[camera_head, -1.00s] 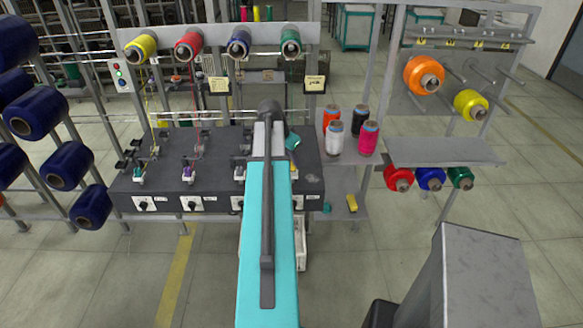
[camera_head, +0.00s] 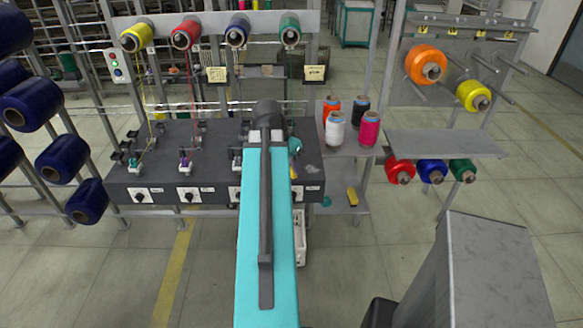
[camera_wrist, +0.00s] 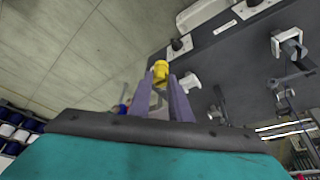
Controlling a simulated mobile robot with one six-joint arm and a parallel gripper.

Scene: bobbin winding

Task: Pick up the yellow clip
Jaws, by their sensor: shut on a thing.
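The yellow clip (camera_wrist: 160,70) shows in the wrist view between the tips of my gripper (camera_wrist: 161,82). The two purple-grey fingers stand on either side of it and are shut on it. Behind it is the dark grey winding bench, and I cannot tell whether the clip still touches anything there.
White, orange, black and pink cones (camera_head: 335,130) stand on a shelf right of the bench. A yellow block (camera_head: 352,196) lies on the lower shelf. Blue spools (camera_head: 65,160) hang at left. A rack with orange and yellow spools (camera_head: 425,66) stands at right.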

